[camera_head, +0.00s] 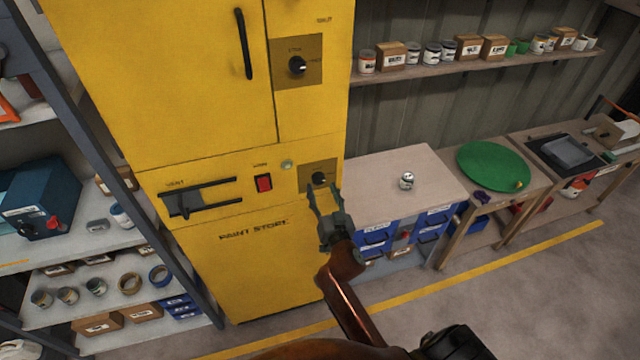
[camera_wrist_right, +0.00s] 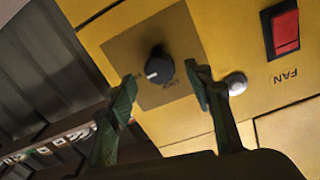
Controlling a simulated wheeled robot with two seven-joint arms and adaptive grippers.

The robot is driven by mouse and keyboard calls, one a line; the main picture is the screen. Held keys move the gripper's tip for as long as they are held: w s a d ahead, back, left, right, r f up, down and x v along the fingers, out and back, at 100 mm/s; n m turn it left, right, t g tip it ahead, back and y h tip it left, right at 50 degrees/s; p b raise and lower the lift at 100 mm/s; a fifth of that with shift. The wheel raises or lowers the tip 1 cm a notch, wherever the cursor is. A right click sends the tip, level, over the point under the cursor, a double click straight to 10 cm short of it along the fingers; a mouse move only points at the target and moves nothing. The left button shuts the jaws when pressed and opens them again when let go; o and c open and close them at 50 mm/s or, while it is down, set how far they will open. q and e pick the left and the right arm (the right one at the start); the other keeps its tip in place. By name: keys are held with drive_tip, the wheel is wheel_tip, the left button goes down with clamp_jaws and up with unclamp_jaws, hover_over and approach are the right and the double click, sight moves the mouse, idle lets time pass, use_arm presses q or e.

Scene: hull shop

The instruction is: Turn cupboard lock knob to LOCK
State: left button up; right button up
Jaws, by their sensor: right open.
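The yellow cupboard (camera_head: 220,262) reads "PAINT STORE" on its lower front. A dark round knob (camera_head: 319,179) sits on a brown plate at the right of its middle panel. In the right wrist view the knob (camera_wrist_right: 158,68) stands out from the plate, with a pale mark on its lower left side; small lettering beside it is hard to read. My right gripper (camera_head: 322,193) is open just in front of and below the knob. Its two fingers (camera_wrist_right: 164,82) spread to either side of the knob in the wrist view, apparently not touching it. My left gripper is out of view.
Another knob (camera_head: 297,65) is on an upper brown plate. A red switch (camera_head: 263,183), a pale round button (camera_head: 287,164) and a dark vent slider (camera_head: 200,196) are left of the lower knob. A workbench (camera_head: 375,182) with a can (camera_head: 406,181) stands close at the right.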

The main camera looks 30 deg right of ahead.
sight(319, 182)
drive_tip(key=shift+x, duration=1.55)
drive_tip(key=shift+c, duration=0.3)
drive_tip(key=c, duration=1.1)
